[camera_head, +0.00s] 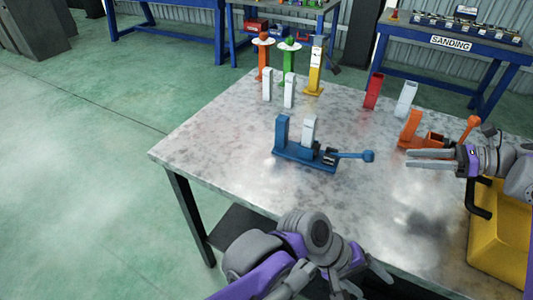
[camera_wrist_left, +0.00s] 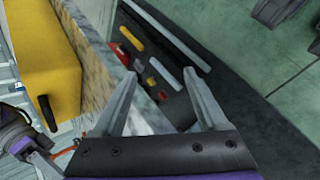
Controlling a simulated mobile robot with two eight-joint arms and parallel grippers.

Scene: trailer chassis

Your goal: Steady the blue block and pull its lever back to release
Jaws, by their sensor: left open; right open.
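The blue block (camera_head: 296,153) stands on the metal table, with a blue upright and a white upright rising from its base. Its lever (camera_head: 350,155) points right, roughly level, and ends in a blue ball. My right gripper (camera_head: 418,160) is open and empty, right of the lever ball and apart from it, beside an orange block of similar shape (camera_head: 411,128). My left gripper (camera_head: 368,284) is low at the table's front edge, well short of the blue block. In the left wrist view its two fingers (camera_wrist_left: 162,90) are spread with nothing between them.
A yellow container (camera_head: 499,235) with a black handle sits at the table's right. Orange, green, yellow, white and red upright pieces (camera_head: 314,72) stand at the back. The tabletop (camera_head: 225,140) left of the blue block is clear. The left wrist view shows tools on a dark shelf (camera_wrist_left: 150,50).

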